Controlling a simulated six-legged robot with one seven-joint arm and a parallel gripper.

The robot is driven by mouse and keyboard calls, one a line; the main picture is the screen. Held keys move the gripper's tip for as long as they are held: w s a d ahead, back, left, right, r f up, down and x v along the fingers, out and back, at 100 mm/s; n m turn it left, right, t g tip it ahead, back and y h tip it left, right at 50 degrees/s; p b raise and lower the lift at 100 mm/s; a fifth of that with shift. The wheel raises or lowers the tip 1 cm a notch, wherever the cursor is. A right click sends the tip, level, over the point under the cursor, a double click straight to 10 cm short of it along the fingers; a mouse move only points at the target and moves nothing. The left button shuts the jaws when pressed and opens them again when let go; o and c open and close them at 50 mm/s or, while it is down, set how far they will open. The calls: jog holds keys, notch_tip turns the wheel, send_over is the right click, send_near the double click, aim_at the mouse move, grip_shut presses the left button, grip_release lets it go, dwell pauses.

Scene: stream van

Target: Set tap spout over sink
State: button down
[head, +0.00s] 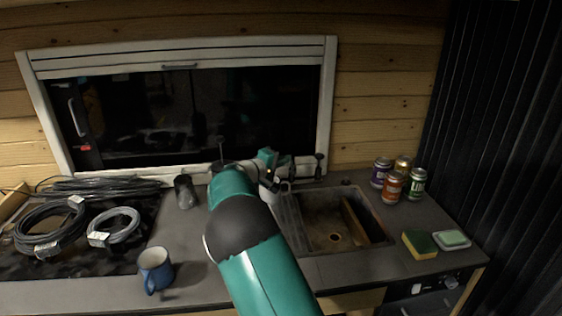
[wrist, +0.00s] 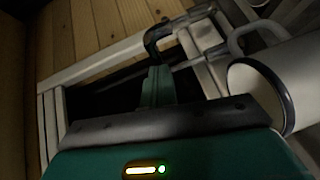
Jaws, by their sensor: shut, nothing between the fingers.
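The sink (head: 317,222) is a brown, stained basin set in the counter at centre right. The tap (head: 318,163) appears to stand behind it, below the window, partly mixed up with my arm in the head view. In the wrist view a dark curved piece, seemingly the tap spout (wrist: 158,34), lies just beyond my fingertips. Whether they touch it I cannot tell. My gripper (head: 268,158) is shut and empty at the back of the counter, left of the sink; its fingers also show in the wrist view (wrist: 158,74).
A white mug-like vessel (wrist: 268,82) stands close to the right of my gripper. A ribbed drainer (head: 288,215) lies left of the basin. Several cans (head: 391,186), a sponge (head: 420,244) and soap (head: 453,239) are at right. A blue mug (head: 155,268) and cables (head: 47,228) are at left.

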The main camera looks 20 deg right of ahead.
jog(key=shift+s+d, duration=0.1)
jog(key=shift+s+d, duration=0.35)
jog(key=shift+d, duration=0.2)
jog(key=shift+s+d, duration=0.3)
jog(key=shift+d, duration=0.2)
jog(key=d+n+t+y, duration=0.1)
jog(key=d+t, duration=0.1)
jog(key=d, duration=0.4)
jog(key=shift+s+d, duration=0.3)
jog(key=shift+d, duration=0.1)
jog(key=shift+d+r, duration=0.1)
jog(key=shift+d, duration=0.05)
